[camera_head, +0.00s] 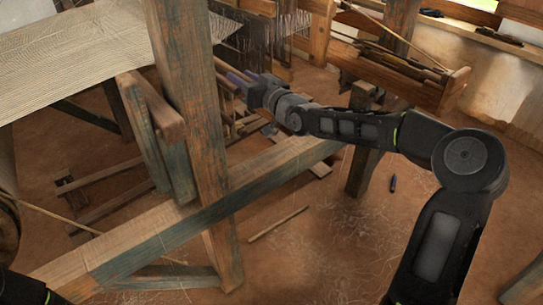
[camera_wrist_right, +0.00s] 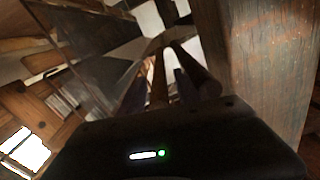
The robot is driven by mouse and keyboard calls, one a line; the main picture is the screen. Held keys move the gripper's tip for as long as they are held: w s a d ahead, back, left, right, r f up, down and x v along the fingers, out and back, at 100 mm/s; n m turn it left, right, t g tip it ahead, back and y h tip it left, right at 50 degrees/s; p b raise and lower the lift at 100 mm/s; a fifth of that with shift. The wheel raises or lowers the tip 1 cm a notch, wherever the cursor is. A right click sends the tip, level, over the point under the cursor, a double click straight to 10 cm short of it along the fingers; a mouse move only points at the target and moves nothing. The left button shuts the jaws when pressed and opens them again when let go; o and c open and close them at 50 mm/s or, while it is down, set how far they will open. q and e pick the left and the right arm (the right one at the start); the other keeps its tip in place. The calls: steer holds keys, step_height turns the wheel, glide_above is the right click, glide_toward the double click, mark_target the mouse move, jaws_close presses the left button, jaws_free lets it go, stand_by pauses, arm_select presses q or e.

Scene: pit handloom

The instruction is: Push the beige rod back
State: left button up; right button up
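My right arm reaches left across the head view to the loom, its gripper (camera_head: 236,79) beside the thick upright post (camera_head: 195,100). In the right wrist view the two dark fingers (camera_wrist_right: 160,92) stand apart. A beige-brown rod (camera_wrist_right: 158,75) shows between them, pointing away from the camera, with slim gaps seeming to remain on both sides. I cannot tell whether the fingers touch it. In the head view this rod is hard to make out among the loom parts. Only a piece of my left arm shows at the bottom left corner; its gripper is out of view.
The post stands close to the right of the gripper in the right wrist view (camera_wrist_right: 265,70). A long beam (camera_head: 180,225) crosses below my arm. Pale woven cloth (camera_head: 80,50) stretches at upper left. A loose thin stick (camera_head: 278,224) lies on the open brown floor.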

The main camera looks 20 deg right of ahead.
steer(key=d+v, duration=0.1)
steer(key=v, duration=0.7)
steer(key=s+f+m+g+h+p, duration=0.1)
steer(key=s+f+g+p, duration=0.1)
steer(key=f, duration=1.1)
steer(key=s+f+m+g+h+p, duration=0.1)
steer(key=s+f+g, duration=0.3)
steer(key=f, duration=0.8)
steer(key=shift+s+f+m+h+p, duration=0.35)
steer(key=shift+s+p, duration=0.3)
steer(key=shift+s, duration=0.6)
steer(key=shift+d, duration=0.1)
